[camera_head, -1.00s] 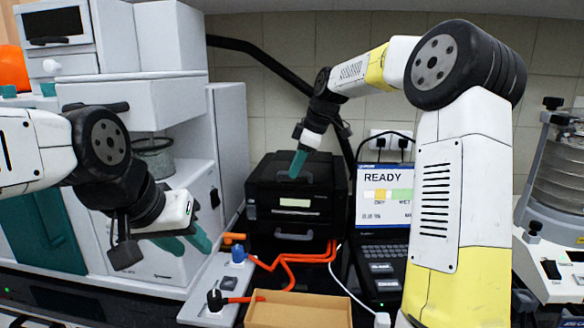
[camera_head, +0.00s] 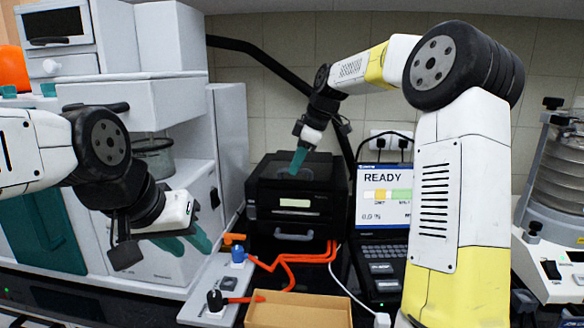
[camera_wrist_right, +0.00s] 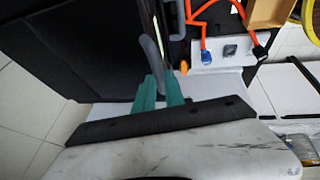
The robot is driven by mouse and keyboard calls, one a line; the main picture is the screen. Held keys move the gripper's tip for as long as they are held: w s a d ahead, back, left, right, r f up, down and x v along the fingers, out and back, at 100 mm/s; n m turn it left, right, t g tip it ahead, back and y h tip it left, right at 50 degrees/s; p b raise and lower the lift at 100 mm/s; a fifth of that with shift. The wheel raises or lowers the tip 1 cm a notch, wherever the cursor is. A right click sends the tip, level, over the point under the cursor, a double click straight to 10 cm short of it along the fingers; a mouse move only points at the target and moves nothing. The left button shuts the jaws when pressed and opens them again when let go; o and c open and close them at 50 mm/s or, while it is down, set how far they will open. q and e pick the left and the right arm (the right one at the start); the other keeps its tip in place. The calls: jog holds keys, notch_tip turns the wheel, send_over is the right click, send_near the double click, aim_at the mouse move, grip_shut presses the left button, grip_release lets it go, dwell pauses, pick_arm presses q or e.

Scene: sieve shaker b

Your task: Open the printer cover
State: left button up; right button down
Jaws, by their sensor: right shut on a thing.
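The black printer (camera_head: 295,207) stands at the back centre of the bench, and its top cover (camera_head: 322,171) looks down in the head view. My right gripper (camera_head: 298,161) reaches down from above to the cover's top. In the right wrist view its teal fingers (camera_wrist_right: 160,93) are close together around a narrow grey part (camera_wrist_right: 152,57) beside the large dark surface of the printer. The exact grip point is partly hidden by the fingers. My left gripper (camera_head: 188,242) hangs at the left in front of the white cabinet, its teal fingers apart and empty.
A laptop (camera_head: 384,195) reading READY stands right of the printer. A sieve shaker (camera_head: 560,200) stands at the far right, white equipment (camera_head: 150,100) at the left.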

jog(key=w+d+r, duration=0.1)
jog(key=w+r, duration=0.5)
jog(key=r, duration=0.3)
jog(key=shift+w+d+r, duration=0.15)
jog(key=shift+w+d, duration=0.2)
jog(key=shift+w, duration=0.05)
jog(key=c, duration=1.4)
grip_release()
jog(key=shift+w, duration=0.15)
jog(key=shift+r, duration=0.1)
jog(key=shift+r, duration=0.1)
